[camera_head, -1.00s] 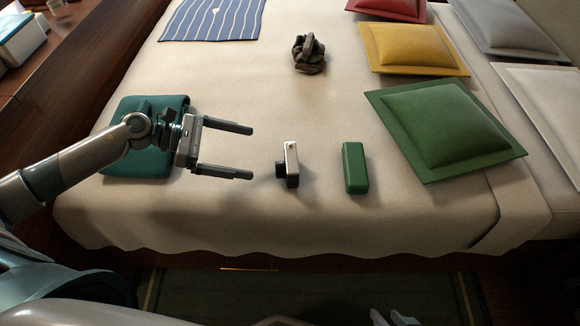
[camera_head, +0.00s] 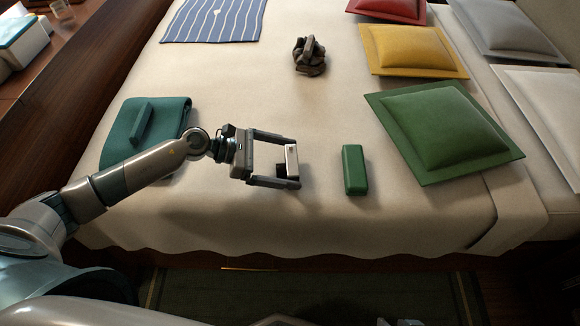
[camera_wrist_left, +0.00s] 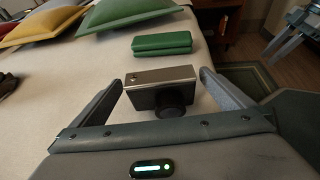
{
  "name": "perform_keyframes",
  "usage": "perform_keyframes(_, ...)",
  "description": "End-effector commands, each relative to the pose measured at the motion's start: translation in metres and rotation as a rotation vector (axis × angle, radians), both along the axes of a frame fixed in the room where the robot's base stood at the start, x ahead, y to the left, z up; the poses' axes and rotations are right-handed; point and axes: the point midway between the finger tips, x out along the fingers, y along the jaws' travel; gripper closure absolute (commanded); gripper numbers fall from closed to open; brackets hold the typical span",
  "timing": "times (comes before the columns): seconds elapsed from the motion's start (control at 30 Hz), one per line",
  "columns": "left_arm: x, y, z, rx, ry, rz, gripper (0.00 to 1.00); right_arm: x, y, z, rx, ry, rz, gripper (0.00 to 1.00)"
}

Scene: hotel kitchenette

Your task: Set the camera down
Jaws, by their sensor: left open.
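The camera (camera_head: 291,154), silver on top with a dark body and lens, stands upright on the bed. In the left wrist view the camera (camera_wrist_left: 160,76) shows its lens towards my palm. My left gripper (camera_head: 296,160) is open, with one finger on either side of the camera. In the left wrist view a gap shows between the camera and each finger of the left gripper (camera_wrist_left: 164,88).
A green case (camera_head: 354,170) lies just right of the camera. A teal folded item (camera_head: 118,128) lies at left, partly behind my left arm. A dark crumpled thing (camera_head: 310,58) lies farther back. Green (camera_head: 445,125) and yellow (camera_head: 412,48) cushions are at right. Bed in front is clear.

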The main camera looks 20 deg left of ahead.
Motion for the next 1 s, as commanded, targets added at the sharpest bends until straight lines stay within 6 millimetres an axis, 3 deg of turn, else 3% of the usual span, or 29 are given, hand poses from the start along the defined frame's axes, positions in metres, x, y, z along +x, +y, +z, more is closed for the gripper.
perform_keyframes(0.37,0.001,-0.002,-0.002,-0.001,0.0,0.0,0.0,0.004,0.003,0.004,0.005,-0.012,0.004,0.69)
perform_keyframes(0.8,0.015,-0.038,-0.026,-0.001,0.0,0.0,0.0,-0.01,-0.003,0.002,-0.012,0.033,0.0,0.69)
perform_keyframes(1.0,0.016,-0.042,-0.029,0.0,0.001,0.0,0.0,-0.01,-0.004,0.0,-0.015,0.038,-0.002,0.69)
